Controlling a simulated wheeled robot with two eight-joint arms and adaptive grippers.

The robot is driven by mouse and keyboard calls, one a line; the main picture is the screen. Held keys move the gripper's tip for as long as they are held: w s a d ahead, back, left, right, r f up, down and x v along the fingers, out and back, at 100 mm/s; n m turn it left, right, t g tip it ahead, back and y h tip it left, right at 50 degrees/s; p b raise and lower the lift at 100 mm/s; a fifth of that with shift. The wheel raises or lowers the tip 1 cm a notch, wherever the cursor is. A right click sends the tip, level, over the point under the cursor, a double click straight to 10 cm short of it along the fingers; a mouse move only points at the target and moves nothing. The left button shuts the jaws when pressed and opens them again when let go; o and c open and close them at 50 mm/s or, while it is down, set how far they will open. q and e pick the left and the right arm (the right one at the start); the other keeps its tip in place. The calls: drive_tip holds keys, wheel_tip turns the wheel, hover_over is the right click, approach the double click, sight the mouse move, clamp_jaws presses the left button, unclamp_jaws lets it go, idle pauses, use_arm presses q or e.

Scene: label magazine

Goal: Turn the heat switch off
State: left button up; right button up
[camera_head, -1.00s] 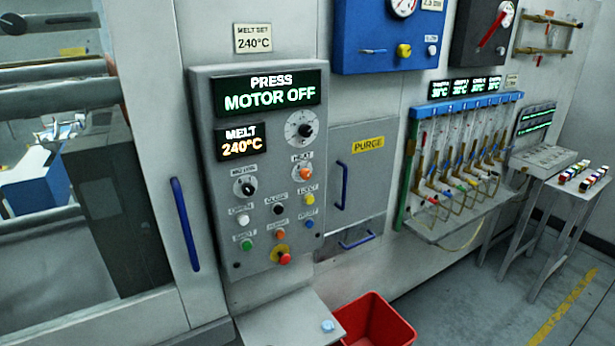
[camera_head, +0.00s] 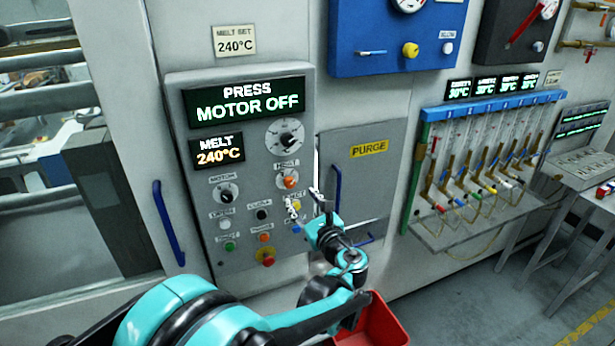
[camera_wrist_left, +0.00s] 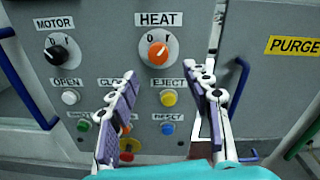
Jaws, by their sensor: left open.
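The heat switch is an orange round knob (camera_head: 288,182) under the HEAT label on the grey control panel (camera_head: 180,110). In the left wrist view the knob (camera_wrist_left: 158,52) sits near the top middle, with a light mark that seems to point up and right. My left gripper (camera_head: 303,203) is in front of the panel's lower right, below and right of the knob. In the left wrist view its two fingers (camera_wrist_left: 163,70) are spread wide and empty, the knob showing between and beyond the tips. It seems not to touch the panel. My right gripper is out of view.
The motor switch (camera_wrist_left: 56,55) is a black knob left of the heat knob. Several coloured buttons, including yellow EJECT (camera_wrist_left: 168,98), lie below. A blue door handle (camera_head: 336,190) stands right of the panel. A red bin (camera_head: 385,325) is below.

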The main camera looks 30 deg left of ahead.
sight(291, 185)
use_arm(q)
drive_tip(key=x, duration=0.7)
drive_tip(key=shift+w+a+r+b, duration=0.15)
drive_tip(key=shift+a+r+b, duration=0.05)
drive_tip(key=shift+a+b, duration=0.25)
drive_tip(key=shift+c, duration=0.2)
clamp_jaws()
